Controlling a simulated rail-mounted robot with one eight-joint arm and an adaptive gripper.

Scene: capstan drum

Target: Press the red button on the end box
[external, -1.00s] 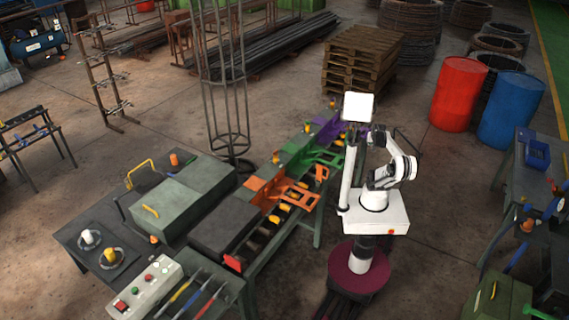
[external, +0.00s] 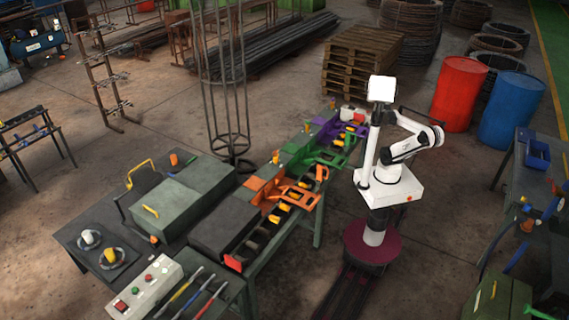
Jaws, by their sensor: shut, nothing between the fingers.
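A pale control box (external: 146,287) lies at the near end of the long bench, at the lower left. It carries a larger red button (external: 121,305), a small red one (external: 149,277), and green and white ones. A small pale box with a bit of red (external: 352,114) stands at the bench's far end, just left of my column. I cannot tell which of the two is the end box. My arm is bent, its elbow out to the right and its forearm running back left towards my column. My gripper cannot be made out; the column and head seem to hide it.
The bench bears orange (external: 285,190), green (external: 315,157) and purple (external: 345,133) fixtures. A dark metal case (external: 225,222) sits nearer. A red drum (external: 460,95) and blue drum (external: 511,108) stand at the right. The floor right of my base is clear.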

